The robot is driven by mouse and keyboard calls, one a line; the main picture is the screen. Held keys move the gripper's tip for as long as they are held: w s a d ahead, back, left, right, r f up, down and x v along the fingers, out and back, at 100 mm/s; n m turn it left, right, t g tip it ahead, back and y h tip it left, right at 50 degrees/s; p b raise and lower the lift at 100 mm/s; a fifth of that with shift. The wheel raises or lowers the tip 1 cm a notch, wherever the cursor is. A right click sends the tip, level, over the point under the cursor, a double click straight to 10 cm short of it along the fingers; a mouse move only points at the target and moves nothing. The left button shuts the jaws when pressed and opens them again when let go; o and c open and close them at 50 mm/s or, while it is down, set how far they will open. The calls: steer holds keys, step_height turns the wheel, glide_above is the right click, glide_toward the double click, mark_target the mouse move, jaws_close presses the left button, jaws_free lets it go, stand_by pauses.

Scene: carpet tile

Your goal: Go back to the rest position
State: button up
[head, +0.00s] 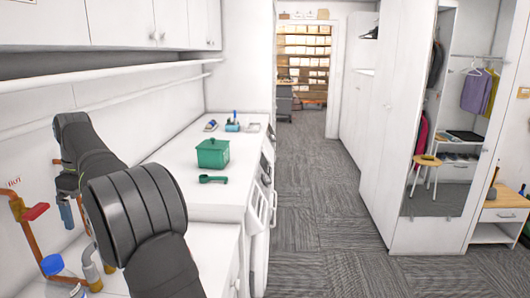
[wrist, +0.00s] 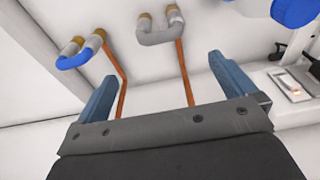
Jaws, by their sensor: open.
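My gripper (wrist: 163,76) is open in the wrist view, its two blue fingers spread wide. Nothing is between the fingertips except the white wall and copper pipes behind them. In the head view my black arm reaches over the left side of the white counter, and a blue finger (head: 66,212) of the gripper shows near the wall pipes. The rest of the gripper is hidden behind the arm there.
A green lidded box (head: 213,154) and green scoop (head: 213,179) sit on the counter (head: 180,205). The carpet aisle (head: 320,190) at right is clear.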

mark_target(92, 244)
steer(key=f, duration=0.4)
steer(key=a+f, duration=0.1)
steer(key=f, duration=0.8)
steer(key=shift+a+f, duration=0.15)
steer(key=shift+a, duration=0.15)
steer(key=shift+r, duration=0.2)
step_height(92, 244, up, 17)
steer(key=d, duration=0.2)
steer(key=f, duration=0.5)
steer(key=a+f, duration=0.1)
steer(key=f, duration=0.5)
steer(key=a+f, duration=0.1)
steer(key=f, duration=0.5)
steer(key=shift+f, duration=0.2)
steer(key=shift+r, duration=3.1)
